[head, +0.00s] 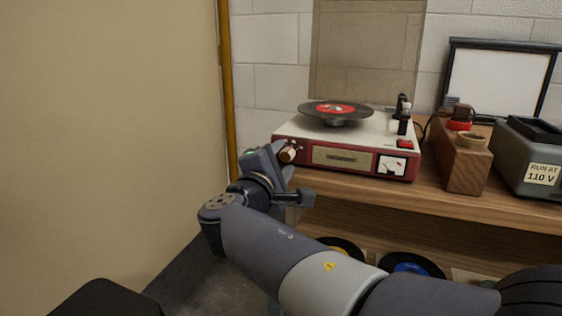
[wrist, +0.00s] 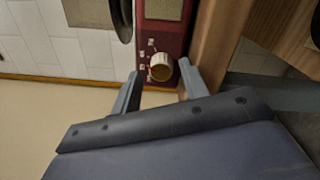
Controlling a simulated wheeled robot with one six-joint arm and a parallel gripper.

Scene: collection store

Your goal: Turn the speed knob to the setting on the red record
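The record player (head: 345,145) stands on the wooden shelf, with a dark red front and a pale top. The record with a red label (head: 336,109) lies on its platter; any writing on the label is too small to read. The speed knob (head: 288,155) is a cream knob at the left end of the front. In the wrist view the knob (wrist: 161,67) has small pale marks beside it, not legible. My gripper (wrist: 158,82) is open, its two fingers on either side of the knob with gaps between. In the head view my gripper (head: 285,160) is at the player's left front corner.
A wooden block with a round top opening (head: 465,165) and a grey box labelled "RUN AT 110 V" (head: 530,160) stand right of the player. A dark-framed white panel (head: 498,80) leans behind. Records with yellow (head: 343,247) and blue (head: 410,266) labels are below. A beige wall (head: 110,130) is close left.

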